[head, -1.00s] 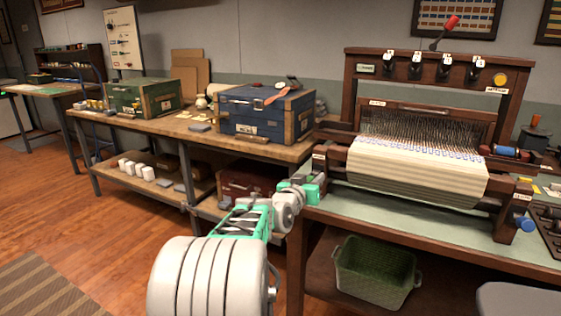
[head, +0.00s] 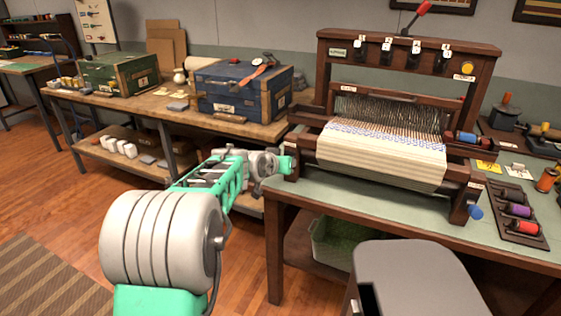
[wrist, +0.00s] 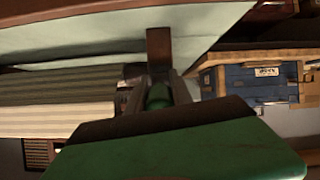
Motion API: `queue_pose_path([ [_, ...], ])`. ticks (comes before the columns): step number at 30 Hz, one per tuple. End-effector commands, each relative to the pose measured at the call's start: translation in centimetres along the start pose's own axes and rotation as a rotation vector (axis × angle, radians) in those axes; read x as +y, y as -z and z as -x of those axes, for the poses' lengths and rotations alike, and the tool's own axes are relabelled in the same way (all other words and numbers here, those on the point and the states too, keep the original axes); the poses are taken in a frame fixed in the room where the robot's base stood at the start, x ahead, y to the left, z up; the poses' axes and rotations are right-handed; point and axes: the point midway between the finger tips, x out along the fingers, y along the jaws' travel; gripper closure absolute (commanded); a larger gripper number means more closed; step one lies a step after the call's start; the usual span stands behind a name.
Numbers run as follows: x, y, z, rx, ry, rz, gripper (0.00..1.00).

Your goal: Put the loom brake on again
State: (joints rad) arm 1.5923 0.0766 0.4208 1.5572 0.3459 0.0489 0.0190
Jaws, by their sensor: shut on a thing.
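The wooden loom (head: 345,40) stands on the green-topped table, with striped cloth (head: 375,163) across its front. My gripper (head: 289,164) is at the loom's left front post. In the wrist view, my gripper's two dark fingers (wrist: 158,93) are shut on a small green knob (wrist: 157,97). The fingers hide most of the knob, and I cannot tell its full shape or whether it is the loom brake. A red-handled lever (head: 422,9) stands tilted on the loom's top beam. A blue knob (head: 475,212) is at the loom's right front.
The green-topped table (head: 345,212) runs along the loom's front. A grey rounded object (head: 420,275) stands close in front of it. A blue chest (head: 232,95) stands on the bench to the left. A spool rack (head: 518,212) lies right of the loom. Floor at lower left is open.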

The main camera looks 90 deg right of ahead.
Motion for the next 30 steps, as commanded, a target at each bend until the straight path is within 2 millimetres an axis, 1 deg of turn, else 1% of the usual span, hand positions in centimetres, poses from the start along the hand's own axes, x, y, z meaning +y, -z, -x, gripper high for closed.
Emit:
queue_pose_path([
  [5, 0.1, 0.0, 0.0, 0.000, -0.003, -0.001, 1.00],
  [6, 0.1, 0.0, 0.0, 0.001, -0.002, 0.000, 0.71],
  [13, -0.1, 0.0, 0.1, 0.002, 0.000, 0.001, 0.52],
  [20, -0.2, 0.1, 0.1, 0.003, 0.002, 0.001, 0.51],
  [22, -0.2, 0.1, 0.5, 0.003, 0.002, 0.001, 0.51],
  [25, -0.1, 0.2, 2.0, 0.005, 0.001, 0.001, 0.51],
  [30, -0.1, 0.1, 5.6, 0.005, 0.002, 0.000, 0.51],
])
